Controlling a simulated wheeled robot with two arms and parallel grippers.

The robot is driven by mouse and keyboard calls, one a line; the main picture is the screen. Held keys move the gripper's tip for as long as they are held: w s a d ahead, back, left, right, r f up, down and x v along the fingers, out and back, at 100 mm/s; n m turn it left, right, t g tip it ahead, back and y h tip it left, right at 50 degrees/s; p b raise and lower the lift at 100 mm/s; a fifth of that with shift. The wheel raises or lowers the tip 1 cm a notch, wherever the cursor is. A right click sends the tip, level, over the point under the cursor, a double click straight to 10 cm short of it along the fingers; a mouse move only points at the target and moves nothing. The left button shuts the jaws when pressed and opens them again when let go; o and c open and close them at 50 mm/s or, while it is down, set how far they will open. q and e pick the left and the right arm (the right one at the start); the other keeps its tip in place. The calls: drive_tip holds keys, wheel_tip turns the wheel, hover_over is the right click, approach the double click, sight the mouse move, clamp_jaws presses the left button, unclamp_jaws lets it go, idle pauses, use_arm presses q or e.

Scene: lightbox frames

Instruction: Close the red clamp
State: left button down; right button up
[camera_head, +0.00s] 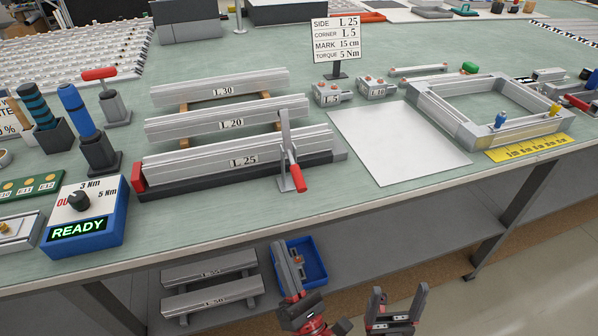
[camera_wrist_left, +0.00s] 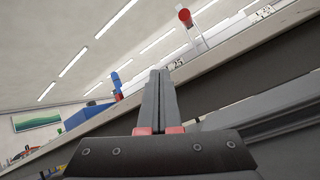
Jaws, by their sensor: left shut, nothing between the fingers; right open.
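The red clamp (camera_head: 297,178) has a red grip and a grey upright arm. It stands at the front right of the L 25 bar (camera_head: 215,162), on the table's near side. Its red grip points down toward the front edge. The red grip also shows end-on in the left wrist view (camera_wrist_left: 185,17). I cannot tell from its shape whether it is clamped. My left gripper (camera_head: 286,250) is shut and empty, in front of and below the table edge, apart from the clamp. My right gripper (camera_head: 399,296) is open and empty, lower and further right.
The table edge (camera_head: 350,193) lies between my grippers and the clamp. The READY box (camera_head: 86,222) stands at the left front. A white sheet (camera_head: 395,140) and a square metal frame (camera_head: 445,122) lie to the right. A blue bin (camera_head: 308,262) sits on the lower shelf.

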sight(298, 213)
use_arm(q)
drive_tip(key=d+h, duration=0.1)
drive_tip(key=d+h+p, duration=0.1)
drive_tip(key=d+h, duration=0.1)
drive_tip(key=d+r+h+p, duration=0.1)
drive_tip(key=d+h, duration=0.1)
drive_tip(key=shift+s+r+n, duration=0.1)
drive_tip(key=shift+n, duration=0.2)
drive_tip(key=p+x, duration=0.1)
drive_tip(key=x, duration=0.9)
drive_tip(key=shift+p, duration=0.4)
drive_tip(key=shift+r, duration=0.1)
drive_tip(key=shift+s+r+g+p, duration=0.2)
drive_tip(key=shift+g+p, duration=0.1)
drive_tip(key=shift+p, duration=0.1)
